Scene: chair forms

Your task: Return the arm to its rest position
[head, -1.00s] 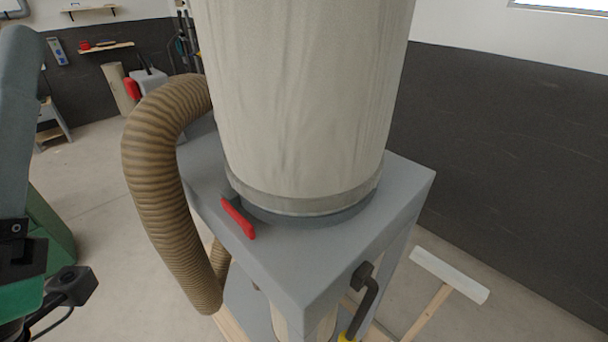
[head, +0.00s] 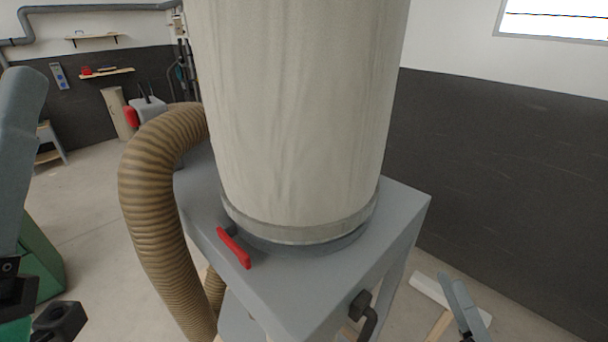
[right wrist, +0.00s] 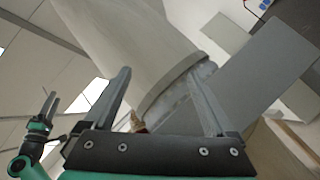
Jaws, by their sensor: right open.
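My right gripper (head: 463,306) shows at the bottom right of the head view, beside the grey stand of a dust collector. In the right wrist view its two fingers (right wrist: 162,98) are wide apart with nothing held between them. Beyond them are the pale filter bag and the grey stand. At the left of the right wrist view, a small green and dark gripper (right wrist: 62,106) appears to be my left one. It is too small to judge its jaws.
The pale filter bag (head: 295,120) stands on the grey stand (head: 345,275), close in front. A ribbed brown hose (head: 150,205) curves down its left side. A red lever (head: 234,248) sits on the stand's top. Open floor (head: 85,185) lies to the left.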

